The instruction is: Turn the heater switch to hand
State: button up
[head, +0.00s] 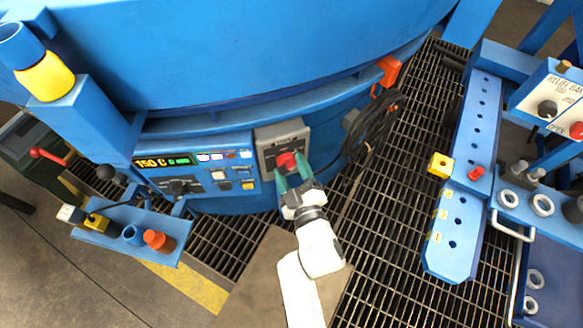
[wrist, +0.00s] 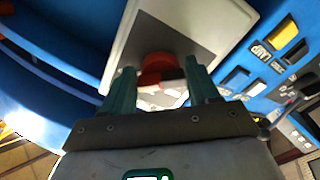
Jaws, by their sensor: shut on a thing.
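A red switch knob (head: 287,159) sits on a grey square plate (head: 270,137) on the blue furnace wall. My gripper (head: 290,172) reaches it from the front, with one green finger on either side of the knob. In the wrist view my gripper (wrist: 162,82) has its fingers around the red knob (wrist: 157,66), against the plate's dark face (wrist: 175,32). The fingers hide part of the knob. I cannot read the plate's markings or tell which position the knob points to.
A control panel (head: 210,172) with a 150 C display, buttons and a black handle is left of the plate. A black cable coil (head: 372,130) hangs to the right. A blue shelf (head: 130,235) juts out lower left. A blue rack (head: 462,200) stands on the right.

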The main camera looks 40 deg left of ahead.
jog(key=shift+f, duration=0.15)
jog(key=o, duration=1)
jog(key=shift+c, duration=0.2)
jog(key=p+v, duration=0.3)
jog(key=v, duration=0.8)
jog(key=shift+p, duration=0.3)
jog(key=shift+w, duration=0.1)
